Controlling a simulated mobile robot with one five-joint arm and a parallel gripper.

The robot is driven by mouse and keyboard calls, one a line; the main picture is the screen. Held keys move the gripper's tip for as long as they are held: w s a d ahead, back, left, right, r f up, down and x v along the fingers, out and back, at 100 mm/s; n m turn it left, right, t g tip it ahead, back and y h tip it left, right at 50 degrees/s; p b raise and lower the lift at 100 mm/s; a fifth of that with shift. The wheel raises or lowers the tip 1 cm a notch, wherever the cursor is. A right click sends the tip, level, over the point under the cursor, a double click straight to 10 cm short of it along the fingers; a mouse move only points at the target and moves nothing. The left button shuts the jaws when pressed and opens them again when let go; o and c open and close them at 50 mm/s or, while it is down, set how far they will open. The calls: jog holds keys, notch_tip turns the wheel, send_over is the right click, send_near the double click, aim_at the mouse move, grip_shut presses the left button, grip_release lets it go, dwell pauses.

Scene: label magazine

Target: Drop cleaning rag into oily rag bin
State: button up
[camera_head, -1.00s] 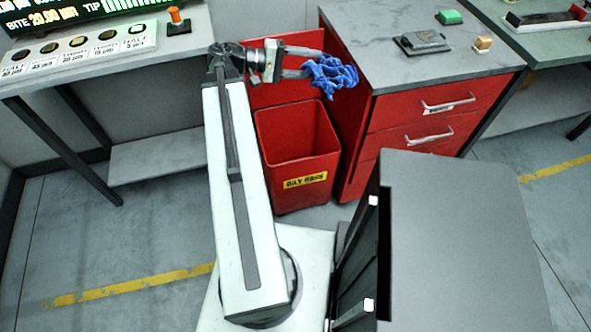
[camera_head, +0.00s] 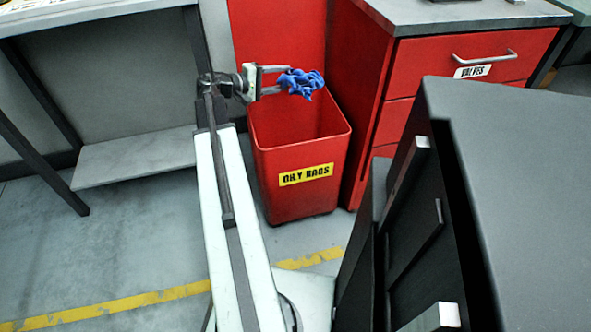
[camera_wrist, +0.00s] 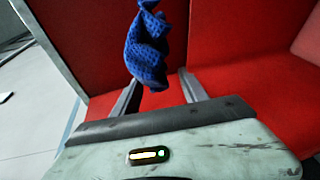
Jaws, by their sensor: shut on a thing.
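The blue cleaning rag (camera_head: 301,83) is crumpled and held at the tips of my gripper (camera_head: 282,82). In the wrist view the rag (camera_wrist: 148,48) sits between the ends of the two fingers of my gripper (camera_wrist: 155,85), its lower part hanging between them. The oily rag bin (camera_head: 300,178) is a red, open-topped box with a yellow "OILY RAGS" label on its front. In the head view the gripper and rag appear over the bin's opening, toward its back edge. The rag's exact height above the rim is hard to tell.
A red panel (camera_head: 268,30) stands upright behind the bin. A red drawer cabinet (camera_head: 364,95) with a grey top is close on the bin's right. A grey table with a lower shelf (camera_head: 135,158) stands to the left. Floor shows in front of the bin.

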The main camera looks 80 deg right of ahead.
jog(key=shift+f, duration=0.1)
notch_tip(320, 180, down, 6)
jog(key=b, duration=0.6)
jog(key=o, duration=1.4)
jog(key=shift+o, duration=0.2)
jog(key=p+v, duration=0.1)
jog(key=v, duration=0.7)
jog(key=shift+p, duration=0.3)
